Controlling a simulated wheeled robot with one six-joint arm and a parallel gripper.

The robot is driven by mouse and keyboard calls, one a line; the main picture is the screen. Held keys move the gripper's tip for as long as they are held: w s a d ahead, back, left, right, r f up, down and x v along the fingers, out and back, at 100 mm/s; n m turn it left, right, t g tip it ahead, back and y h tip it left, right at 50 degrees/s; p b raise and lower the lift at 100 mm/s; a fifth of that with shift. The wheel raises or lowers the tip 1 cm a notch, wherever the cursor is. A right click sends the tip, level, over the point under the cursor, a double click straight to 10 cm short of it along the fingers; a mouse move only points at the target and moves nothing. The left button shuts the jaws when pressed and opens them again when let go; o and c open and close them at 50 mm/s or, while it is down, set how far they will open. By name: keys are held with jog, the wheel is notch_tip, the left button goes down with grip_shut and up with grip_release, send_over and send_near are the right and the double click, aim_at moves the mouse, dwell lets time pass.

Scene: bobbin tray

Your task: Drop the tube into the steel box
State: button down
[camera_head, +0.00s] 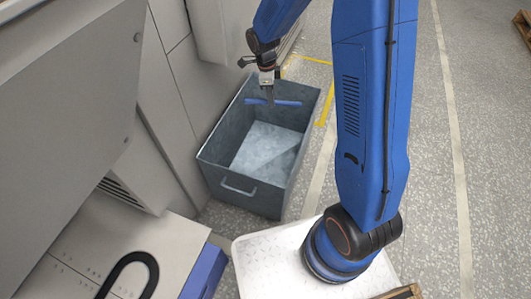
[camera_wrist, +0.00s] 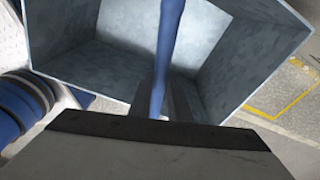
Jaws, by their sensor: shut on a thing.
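A long thin blue tube (camera_head: 288,103) is held crosswise in my gripper (camera_head: 268,96). In the wrist view the same tube (camera_wrist: 170,40) runs up from between the jaws. The open grey steel box (camera_head: 222,139) stands on the floor, and its inside looks empty. My gripper and the tube are over the box's opening, toward its far end. The box (camera_wrist: 70,72) also fills much of the wrist view beyond the jaws. How high the tube is above the rim is hard to tell.
Grey machine panels (camera_head: 176,80) stand close on the left of the box. Speckled floor with yellow marking lines (camera_head: 325,106) lies to its right. A black handle (camera_head: 130,265) is at the lower left.

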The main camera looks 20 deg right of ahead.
jog(key=shift+w+a+f, duration=0.1)
jog(key=shift+a+f, duration=0.2)
jog(key=shift+f, duration=0.4)
jog(key=shift+a+f, duration=0.25)
jog(key=shift+f, duration=3.15)
jog(key=c, duration=1.6)
grip_release()
jog(key=shift+o, duration=0.2)
jog(key=shift+w+a+r, duration=0.1)
jog(key=shift+a+r, duration=0.05)
jog(key=shift+r, duration=1.1)
jog(key=shift+a+r, duration=0.15)
jog(key=shift+r, duration=1.1)
jog(key=shift+w+a+r, duration=0.1)
jog(key=shift+a+r, duration=0.05)
jog(key=shift+r, duration=1.1)
